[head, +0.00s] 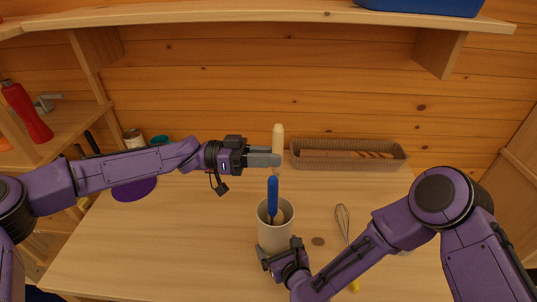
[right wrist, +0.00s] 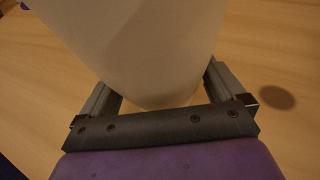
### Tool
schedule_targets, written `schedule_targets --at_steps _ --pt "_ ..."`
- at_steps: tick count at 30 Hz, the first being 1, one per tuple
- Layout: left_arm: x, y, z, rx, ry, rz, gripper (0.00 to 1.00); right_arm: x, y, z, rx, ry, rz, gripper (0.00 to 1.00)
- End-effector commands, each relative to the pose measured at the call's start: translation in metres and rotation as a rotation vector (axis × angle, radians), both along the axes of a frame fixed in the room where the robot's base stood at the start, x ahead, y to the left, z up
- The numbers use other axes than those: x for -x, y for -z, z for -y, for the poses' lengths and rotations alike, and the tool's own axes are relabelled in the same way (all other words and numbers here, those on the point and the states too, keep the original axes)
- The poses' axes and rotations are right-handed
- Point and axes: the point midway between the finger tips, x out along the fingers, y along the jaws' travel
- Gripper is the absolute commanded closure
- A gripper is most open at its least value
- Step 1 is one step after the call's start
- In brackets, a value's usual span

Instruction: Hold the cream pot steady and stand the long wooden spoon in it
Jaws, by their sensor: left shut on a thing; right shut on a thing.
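The cream pot (head: 275,236) stands upright on the table and holds a blue-handled utensil (head: 272,192). My right gripper (head: 281,256) is shut on the pot low on its near side; in the right wrist view its fingers lie on both sides of the pot (right wrist: 150,50). My left gripper (head: 263,158) is shut on the long wooden spoon (head: 278,137), whose pale shaft stands upright above the pot, a little behind the blue handle. A pale wooden piece shows inside the pot's mouth; I cannot tell whether it is the spoon's lower end.
A woven basket (head: 347,164) with bread-like items stands at the back right. A whisk (head: 342,220) and a dark round spot (head: 318,241) lie right of the pot. A purple plate (head: 133,190) is at the left. A shelf (head: 270,14) runs overhead. The table left of the pot is clear.

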Motion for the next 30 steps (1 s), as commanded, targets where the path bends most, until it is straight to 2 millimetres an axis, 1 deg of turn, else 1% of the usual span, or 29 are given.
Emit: schedule_targets --at_steps 30 --pt "0.0 0.048 0.0 0.001 0.0 -0.001 1.0 0.0 -0.001 0.0 0.0 0.0 0.001 0.41"
